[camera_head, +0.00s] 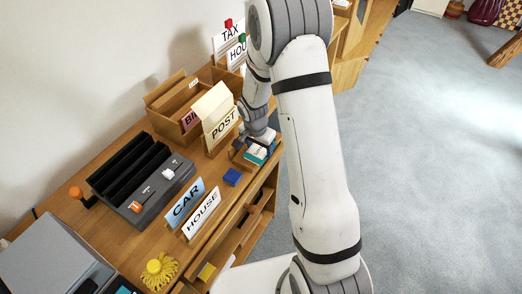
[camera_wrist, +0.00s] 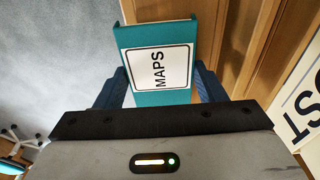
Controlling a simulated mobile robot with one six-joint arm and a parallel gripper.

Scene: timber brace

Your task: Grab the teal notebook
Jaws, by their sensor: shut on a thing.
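The teal notebook (camera_wrist: 154,98) carries a white label reading MAPS and fills the space between my fingers in the wrist view. My gripper (camera_wrist: 155,88) is shut on it, with one blue finger at each side edge. In the head view the notebook (camera_head: 257,153) shows as a small teal and white patch at the right part of the desk, by a wooden holder. My gripper (camera_head: 262,142) is above it there, partly hidden by my arm. I cannot tell whether the notebook touches the holder.
A cream POST card (camera_head: 219,124) stands in a holder just left of my gripper. CAR (camera_head: 184,204) and HOUSE (camera_head: 202,214) cards stand nearer. A dark slotted device (camera_head: 143,179) sits left. Open floor lies right.

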